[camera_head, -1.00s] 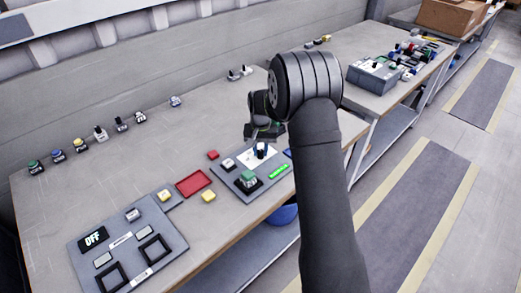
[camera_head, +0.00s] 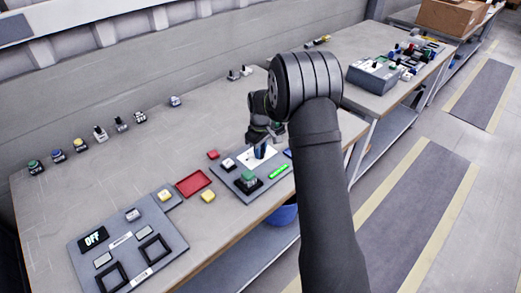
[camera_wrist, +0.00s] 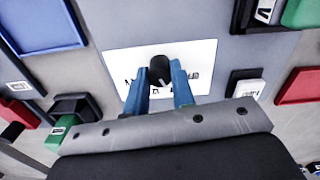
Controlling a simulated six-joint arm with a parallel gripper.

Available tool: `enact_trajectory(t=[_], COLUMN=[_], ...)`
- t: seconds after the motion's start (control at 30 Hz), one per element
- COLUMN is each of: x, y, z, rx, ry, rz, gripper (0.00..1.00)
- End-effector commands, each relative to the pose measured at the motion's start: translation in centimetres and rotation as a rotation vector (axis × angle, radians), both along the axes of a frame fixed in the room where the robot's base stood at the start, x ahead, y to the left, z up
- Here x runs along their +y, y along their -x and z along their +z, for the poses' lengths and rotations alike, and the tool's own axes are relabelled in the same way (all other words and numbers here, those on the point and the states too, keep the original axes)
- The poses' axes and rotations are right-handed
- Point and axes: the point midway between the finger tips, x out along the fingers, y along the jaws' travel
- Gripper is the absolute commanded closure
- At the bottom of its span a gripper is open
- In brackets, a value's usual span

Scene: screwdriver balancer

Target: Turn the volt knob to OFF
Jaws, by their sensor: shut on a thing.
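The volt knob (camera_wrist: 160,72) is black with a pale pointer line, on a white label plate (camera_wrist: 202,55) in the wrist view. The printing around it is too small to read, and the fingers cover part of it. My gripper (camera_wrist: 161,77) has its two blue fingers on either side of the knob, shut on it. In the head view the plate (camera_head: 243,161) is on a grey panel at the bench's front edge. My gripper (camera_head: 261,150) is low over it there, and the knob is hidden.
A green button (camera_head: 248,175) on a black base stands close in front of the plate. A green marker (camera_head: 278,171) lies to the right. A red tray (camera_head: 194,184) and a yellow button (camera_head: 208,196) are to the left. A second panel carries an OFF sign (camera_head: 93,238).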

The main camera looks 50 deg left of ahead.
Motion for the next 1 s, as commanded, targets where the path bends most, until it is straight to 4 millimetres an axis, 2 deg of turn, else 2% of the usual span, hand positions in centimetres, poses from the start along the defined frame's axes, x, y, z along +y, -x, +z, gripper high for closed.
enact_trajectory(t=[0.5, 0.7, 1.0], x=[0.05, 0.05, 0.05], y=[0.00, 0.00, 0.01], z=[0.01, 0.01, 0.01], rx=[-0.001, -0.001, -0.001], ry=[-0.001, -0.001, -0.001], rz=[0.450, 0.564, 0.647], gripper=[1.00, 1.00, 1.00])
